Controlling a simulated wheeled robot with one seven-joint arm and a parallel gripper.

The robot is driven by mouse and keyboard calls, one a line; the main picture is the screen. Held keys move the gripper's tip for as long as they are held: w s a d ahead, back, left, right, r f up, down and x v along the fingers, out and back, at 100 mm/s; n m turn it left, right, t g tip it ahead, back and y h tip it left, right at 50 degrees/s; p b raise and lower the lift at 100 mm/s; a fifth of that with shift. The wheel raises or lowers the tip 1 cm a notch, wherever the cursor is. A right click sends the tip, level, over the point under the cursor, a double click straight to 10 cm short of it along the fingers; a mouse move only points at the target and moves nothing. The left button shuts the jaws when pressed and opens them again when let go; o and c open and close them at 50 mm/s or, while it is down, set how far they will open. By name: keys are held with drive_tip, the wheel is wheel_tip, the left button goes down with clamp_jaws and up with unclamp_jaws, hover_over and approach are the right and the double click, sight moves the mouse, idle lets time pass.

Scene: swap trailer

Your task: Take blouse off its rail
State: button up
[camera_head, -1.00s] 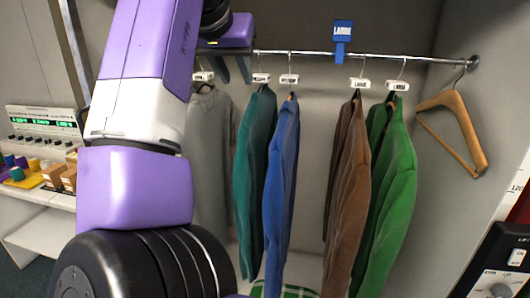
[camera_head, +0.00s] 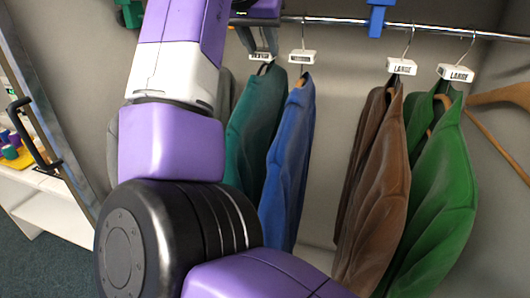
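Several garments hang on a metal rail (camera_head: 350,22): a teal one (camera_head: 255,118), a blue one (camera_head: 290,155), a brown one (camera_head: 375,190) and a green one (camera_head: 435,190). A grey garment is mostly hidden behind my arm. I cannot tell by label which is the blouse. My gripper (camera_head: 257,40) is at the rail, just above the white tag (camera_head: 261,56) of the teal garment's hanger. Its two fingers stand apart near the hanger's hook. Whether they touch the hook cannot be told.
An empty wooden hanger (camera_head: 500,95) hangs at the right, cut off by the frame. A blue sign (camera_head: 378,15) sits on the rail between the blue and brown garments. A shelf (camera_head: 55,205) with small coloured items stands at the left.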

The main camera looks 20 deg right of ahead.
drive_tip(key=shift+a+p+x, duration=0.2)
drive_tip(key=shift+p+x, duration=0.5)
drive_tip(key=shift+x, duration=1.85)
drive_tip(key=shift+w, duration=0.2)
clamp_jaws()
drive_tip(key=shift+r, duration=0.1)
